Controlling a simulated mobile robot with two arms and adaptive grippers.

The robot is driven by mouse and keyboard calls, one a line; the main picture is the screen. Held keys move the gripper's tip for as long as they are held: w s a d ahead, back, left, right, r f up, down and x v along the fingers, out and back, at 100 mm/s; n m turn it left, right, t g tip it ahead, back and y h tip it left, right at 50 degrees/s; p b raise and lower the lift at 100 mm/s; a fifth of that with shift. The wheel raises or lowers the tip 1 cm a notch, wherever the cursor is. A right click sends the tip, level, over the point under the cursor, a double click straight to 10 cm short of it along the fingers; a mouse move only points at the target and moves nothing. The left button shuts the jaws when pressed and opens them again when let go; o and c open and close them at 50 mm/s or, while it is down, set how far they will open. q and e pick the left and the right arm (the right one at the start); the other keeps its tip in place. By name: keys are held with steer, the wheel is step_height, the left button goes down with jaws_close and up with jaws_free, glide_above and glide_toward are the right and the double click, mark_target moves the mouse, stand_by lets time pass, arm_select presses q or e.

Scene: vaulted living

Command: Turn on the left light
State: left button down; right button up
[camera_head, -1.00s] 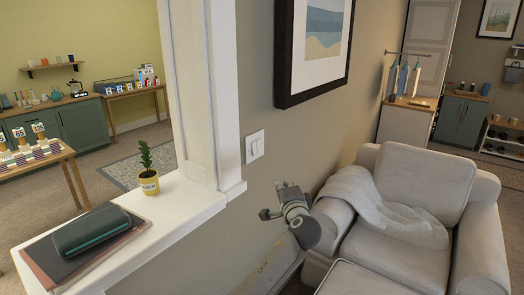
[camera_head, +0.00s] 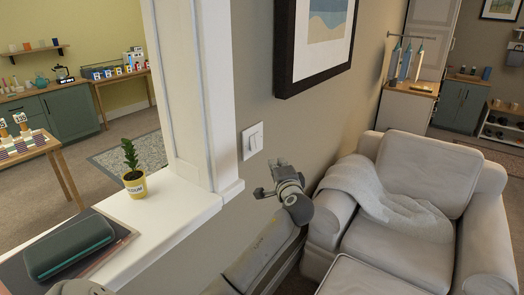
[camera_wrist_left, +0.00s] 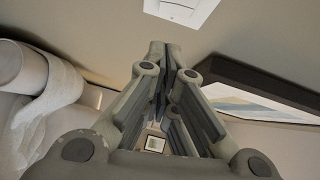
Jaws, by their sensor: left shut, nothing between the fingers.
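A white wall plate with two rocker switches (camera_head: 252,141) is on the beige wall, between the white column and the framed picture. Its lower part also shows at the top edge of the left wrist view (camera_wrist_left: 182,10). My left gripper (camera_head: 270,182) is below and slightly right of the plate in the head view, apart from it. In the left wrist view its fingers (camera_wrist_left: 160,55) are shut and empty, with the plate beyond and above their tips. Whether either rocker is pressed is too small to tell.
A framed picture (camera_head: 314,45) hangs right of the switches. A white ledge (camera_head: 160,212) holds a potted plant (camera_head: 134,182) and a dark green case (camera_head: 70,247). An armchair (camera_head: 425,180) with a grey throw stands right of my left arm. The wall around the plate is clear.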

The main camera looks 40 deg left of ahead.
mark_target(253, 143)
arm_select(q)
steer(key=p+x, duration=0.1)
steer(key=x, duration=0.3)
steer(key=s+a+p+x, duration=0.1)
steer(key=x, duration=0.3)
steer(key=s+p+x, duration=0.1)
steer(key=p+x, duration=0.1)
steer(key=x, duration=0.1)
steer(key=shift+w+a, duration=0.15)
steer(key=shift+a, duration=0.55)
steer(key=shift+a+f, duration=0.15)
arm_select(e)
steer(key=r, duration=0.1)
steer(key=w+a+r, duration=0.1)
steer(key=r, duration=0.2)
steer(key=shift+w+a+r, duration=0.2)
steer(key=shift+w, duration=0.1)
